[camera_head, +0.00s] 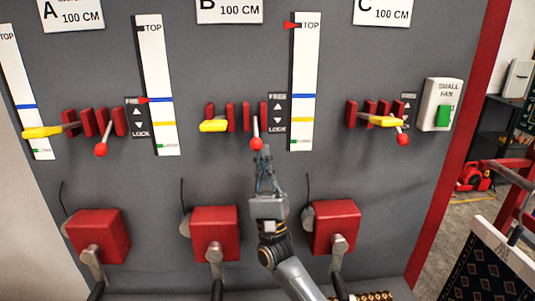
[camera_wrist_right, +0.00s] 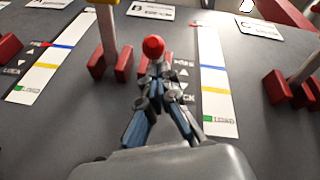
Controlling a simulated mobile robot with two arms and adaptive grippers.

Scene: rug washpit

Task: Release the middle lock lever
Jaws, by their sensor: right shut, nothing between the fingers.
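The middle lock lever (camera_head: 257,143) has a red ball knob and hangs downward, level with the LOCK end of its FREE/LOCK label (camera_head: 277,113). The knob also shows in the wrist view (camera_wrist_right: 153,46), just beyond my fingertips. My right gripper (camera_head: 264,153) is shut and empty, with its fingertips just below the knob. I cannot tell whether they touch it. The lever's rod is mostly hidden behind the knob in the wrist view. My left gripper is not in view.
Yellow handles (camera_head: 213,125) and red brackets (camera_head: 247,115) stick out beside the lever. Similar red-knobbed levers stand at left (camera_head: 101,150) and right (camera_head: 403,139). Red boxes with cranks (camera_head: 215,232) are below. A green fan switch (camera_head: 442,116) is at the right.

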